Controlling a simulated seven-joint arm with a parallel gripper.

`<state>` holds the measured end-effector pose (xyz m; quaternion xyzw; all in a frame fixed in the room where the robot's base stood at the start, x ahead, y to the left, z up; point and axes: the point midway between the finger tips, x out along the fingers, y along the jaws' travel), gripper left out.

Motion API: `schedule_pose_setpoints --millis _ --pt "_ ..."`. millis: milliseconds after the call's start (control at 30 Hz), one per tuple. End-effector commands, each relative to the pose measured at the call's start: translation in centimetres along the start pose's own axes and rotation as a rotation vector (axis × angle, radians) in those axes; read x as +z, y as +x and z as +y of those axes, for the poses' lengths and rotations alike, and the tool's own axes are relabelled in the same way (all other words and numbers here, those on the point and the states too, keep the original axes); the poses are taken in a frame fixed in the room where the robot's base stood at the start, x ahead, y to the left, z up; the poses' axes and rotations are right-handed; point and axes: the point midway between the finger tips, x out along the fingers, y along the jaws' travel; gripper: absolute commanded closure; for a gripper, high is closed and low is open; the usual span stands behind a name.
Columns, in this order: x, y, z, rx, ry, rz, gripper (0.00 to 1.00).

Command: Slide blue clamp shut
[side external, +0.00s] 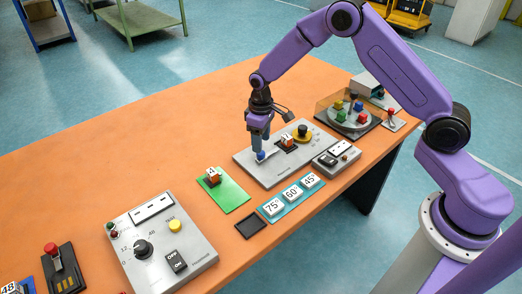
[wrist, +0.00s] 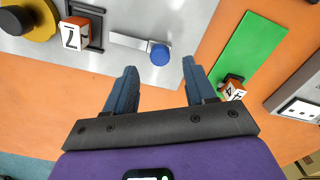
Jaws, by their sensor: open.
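The blue clamp knob (wrist: 160,54) is a round blue cap on a silver sliding bar (wrist: 128,41) on the grey gate plate (wrist: 185,18). In the side view the knob (side external: 261,156) shows just under my fingers. My gripper (wrist: 159,65) is open, its two blue fingers apart, with the knob in line with the gap between the tips. I cannot tell whether a finger touches it. An orange numbered cube (wrist: 73,36) sits at the dark slot frame (wrist: 96,27), left of the bar's end and apart from it.
A yellow dial with a black knob (side external: 303,131) is on the same plate. A green pad (side external: 230,197) bears another numbered cube (side external: 213,175). Angle cards (side external: 291,194), a switch box (side external: 337,156), a turntable (side external: 350,116) and a control panel (side external: 160,240) stand around. The table's left rear is clear.

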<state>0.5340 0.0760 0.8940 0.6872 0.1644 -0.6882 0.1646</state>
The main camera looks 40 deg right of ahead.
Motion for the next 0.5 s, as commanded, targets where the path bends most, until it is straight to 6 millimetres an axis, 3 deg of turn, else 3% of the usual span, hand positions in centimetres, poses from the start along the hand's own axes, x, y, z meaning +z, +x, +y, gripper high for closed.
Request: schedule_pose_setpoints --millis 200,500 --pt "0.0 3.4 0.0 0.0 0.0 -0.001 0.45" --pt "0.0 5.0 0.0 0.0 0.001 0.001 0.45"
